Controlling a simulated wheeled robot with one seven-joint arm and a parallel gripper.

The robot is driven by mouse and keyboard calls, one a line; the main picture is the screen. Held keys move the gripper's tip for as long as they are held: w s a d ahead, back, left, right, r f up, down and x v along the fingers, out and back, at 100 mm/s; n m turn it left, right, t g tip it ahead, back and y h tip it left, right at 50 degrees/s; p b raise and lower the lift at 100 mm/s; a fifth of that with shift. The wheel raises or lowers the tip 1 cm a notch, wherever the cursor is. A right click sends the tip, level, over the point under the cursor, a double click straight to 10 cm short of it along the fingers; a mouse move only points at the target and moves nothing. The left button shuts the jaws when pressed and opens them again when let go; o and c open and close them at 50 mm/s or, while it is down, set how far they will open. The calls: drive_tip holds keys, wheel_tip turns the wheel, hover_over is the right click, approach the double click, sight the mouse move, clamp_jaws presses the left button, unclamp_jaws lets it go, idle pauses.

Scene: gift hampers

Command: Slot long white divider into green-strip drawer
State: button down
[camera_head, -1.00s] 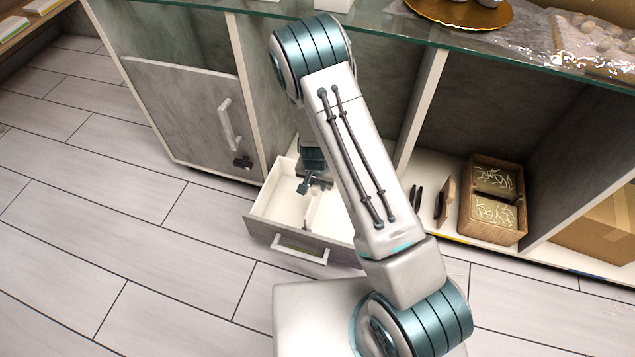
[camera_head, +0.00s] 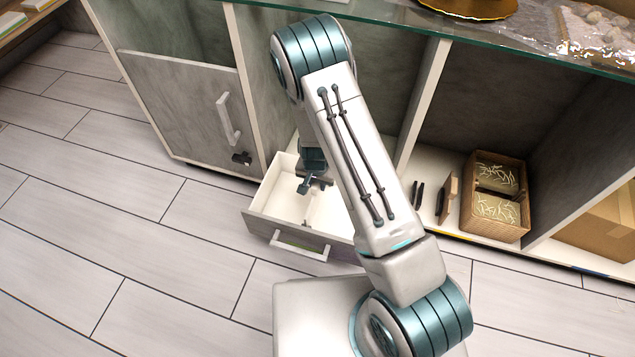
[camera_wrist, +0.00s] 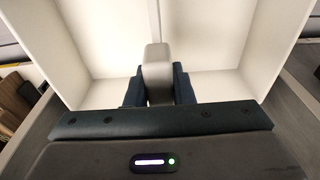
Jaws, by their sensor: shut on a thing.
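The drawer (camera_head: 262,229) is pulled out of the counter, with white inner walls and a grey front. A greenish strip (camera_head: 296,243) shows at its front handle. My gripper (camera_head: 310,188) is over the drawer, pointing down into it. In the wrist view, my gripper (camera_wrist: 157,88) is shut on a pale, rounded block, apparently the end of the long white divider (camera_wrist: 157,66). A thin white upright line runs beyond it across the drawer. In the head view, the divider (camera_head: 308,212) shows as a thin white edge inside the drawer. My arm hides the drawer's right side; whether the divider is seated cannot be told.
A closed grey cabinet door with a white handle (camera_head: 228,118) is left of the drawer. A glass top (camera_head: 380,41) overhangs. The floor at left is clear.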

drive_tip(key=shift+f+b, duration=1.65)
drive_tip(key=shift+f, duration=0.75)
drive_tip(key=c, duration=1.2)
unclamp_jaws()
drive_tip(key=shift+o, duration=0.2)
drive_tip(key=shift+r, duration=0.15)
drive_tip(key=r+p, duration=0.2)
drive_tip(key=r, duration=0.2)
drive_tip(key=s+r+p, duration=0.1)
drive_tip(key=r+p, duration=0.1)
drive_tip(key=r, duration=0.3)
drive_tip(key=r+p, duration=0.1)
drive_tip(key=r, duration=0.3)
drive_tip(key=shift+s+a+r+p, duration=0.3)
drive_tip(key=shift+p, duration=0.1)
